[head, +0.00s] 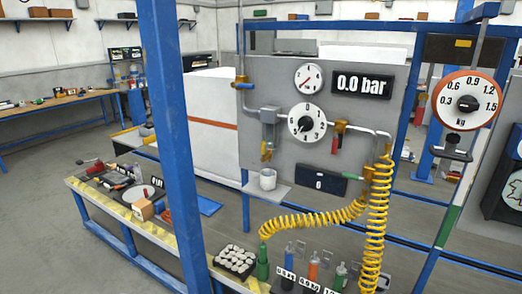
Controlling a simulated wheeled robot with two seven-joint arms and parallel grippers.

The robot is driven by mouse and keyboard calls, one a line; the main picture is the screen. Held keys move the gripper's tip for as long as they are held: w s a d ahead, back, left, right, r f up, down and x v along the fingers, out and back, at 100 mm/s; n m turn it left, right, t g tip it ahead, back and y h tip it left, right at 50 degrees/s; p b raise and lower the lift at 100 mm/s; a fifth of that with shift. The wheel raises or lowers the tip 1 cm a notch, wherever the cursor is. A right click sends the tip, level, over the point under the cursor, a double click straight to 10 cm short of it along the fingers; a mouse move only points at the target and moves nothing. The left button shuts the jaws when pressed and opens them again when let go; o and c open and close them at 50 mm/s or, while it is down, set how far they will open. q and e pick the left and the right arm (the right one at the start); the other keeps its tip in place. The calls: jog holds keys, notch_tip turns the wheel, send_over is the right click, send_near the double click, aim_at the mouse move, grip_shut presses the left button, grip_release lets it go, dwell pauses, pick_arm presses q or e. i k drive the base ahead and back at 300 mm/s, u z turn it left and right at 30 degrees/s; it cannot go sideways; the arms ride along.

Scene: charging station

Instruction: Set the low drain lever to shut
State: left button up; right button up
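A grey panel (230,113) carries a pipe run with small valves. A green lever (352,176) points left from the brass fitting (368,173) low on the right pipe, just above the yellow coiled hose (378,205). A red lever (339,127) sits higher, beside the white dial (306,122). A small brass and red part (266,152) hangs under the filter bowl (268,128). A brass valve (242,83) is at the upper left pipe. I cannot tell for certain which is the low drain lever; the green one is the lowest. Neither gripper is in view.
A blue post (172,120) stands close in front, left of the panel. A black display (361,84) reads 0.0 bar. A bench with a yellow edge (125,214) holds tools, bottles (313,268) and a tray of white caps (235,260). A hanging kg scale (467,100) is at right.

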aim_at(263, 148)
jog(key=u, duration=0.75)
jog(key=i, duration=1.25)
jog(key=z, duration=0.6)
